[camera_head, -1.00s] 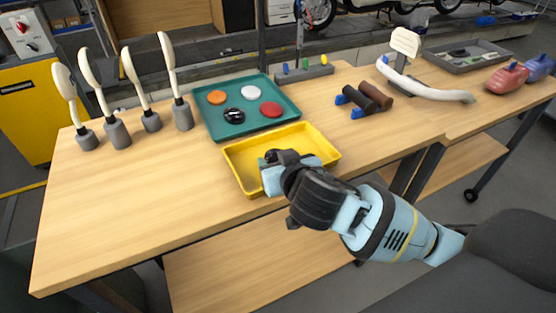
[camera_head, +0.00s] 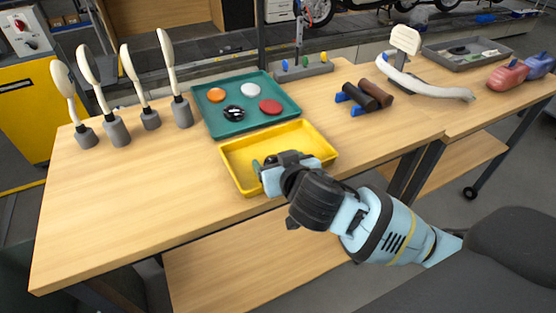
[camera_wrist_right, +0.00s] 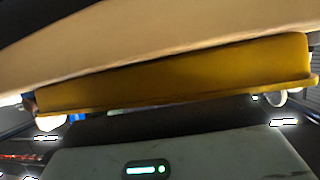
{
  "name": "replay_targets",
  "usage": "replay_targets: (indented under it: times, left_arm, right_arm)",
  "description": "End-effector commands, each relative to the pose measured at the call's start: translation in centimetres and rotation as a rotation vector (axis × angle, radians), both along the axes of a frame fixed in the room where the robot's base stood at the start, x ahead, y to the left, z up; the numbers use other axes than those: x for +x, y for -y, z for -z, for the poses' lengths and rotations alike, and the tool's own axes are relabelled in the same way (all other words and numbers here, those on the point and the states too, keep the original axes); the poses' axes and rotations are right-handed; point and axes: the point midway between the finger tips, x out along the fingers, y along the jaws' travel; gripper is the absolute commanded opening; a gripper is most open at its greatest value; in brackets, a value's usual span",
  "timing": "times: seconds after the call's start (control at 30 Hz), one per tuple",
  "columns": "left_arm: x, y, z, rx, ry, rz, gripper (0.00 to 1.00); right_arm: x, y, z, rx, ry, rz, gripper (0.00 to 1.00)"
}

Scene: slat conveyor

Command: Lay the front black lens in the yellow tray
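The yellow tray (camera_head: 317,137) lies near the front edge of the table in the head view. My right gripper (camera_head: 267,165) is low over the tray's front half. A small dark shape shows by its fingers; I cannot tell whether it is a lens or part of the gripper, nor whether the fingers are open. A black lens (camera_head: 234,114) lies at the front of the teal tray (camera_head: 213,131), with an orange lens (camera_head: 216,95), a white lens (camera_head: 250,90) and a red lens (camera_head: 270,106). The right wrist view shows the yellow tray's wall (camera_wrist_right: 190,75), not the fingertips. My left gripper is out of view.
Several white paddle-like pieces in grey holders (camera_head: 117,131) stand at the left. A black roller (camera_head: 360,97) and a brown roller (camera_head: 378,93) lie to the right, near a curved white part (camera_head: 425,88). The table's front left is clear.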

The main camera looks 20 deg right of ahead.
Motion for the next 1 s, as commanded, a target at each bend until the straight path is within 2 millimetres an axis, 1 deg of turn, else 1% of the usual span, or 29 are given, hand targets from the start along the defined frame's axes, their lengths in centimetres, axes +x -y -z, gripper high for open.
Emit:
replay_targets:
  times: [0.23, 0.33, 0.4, 0.53, 0.9, 1.0]
  left_arm:
    - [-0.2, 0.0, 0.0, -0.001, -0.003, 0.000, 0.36]
    - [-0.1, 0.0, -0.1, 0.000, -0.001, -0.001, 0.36]
    - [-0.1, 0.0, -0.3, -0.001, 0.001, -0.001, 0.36]
    - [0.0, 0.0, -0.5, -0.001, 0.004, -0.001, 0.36]
    - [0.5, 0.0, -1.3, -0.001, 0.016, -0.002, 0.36]
    - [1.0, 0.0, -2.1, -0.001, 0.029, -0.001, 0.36]
  right_arm:
    - [-0.1, -0.1, 0.1, -0.001, -0.004, -0.002, 0.75]
    - [0.0, -0.1, -0.5, -0.001, -0.002, -0.002, 0.75]
    - [0.0, 0.0, -1.4, -0.002, 0.001, -0.002, 0.75]
    - [-2.0, -0.3, -2.0, 0.002, -0.003, -0.005, 0.75]
    - [-8.5, -0.6, -5.1, 0.004, -0.001, -0.003, 0.75]
    - [-9.6, -0.7, -5.8, 0.001, -0.001, -0.002, 0.75]
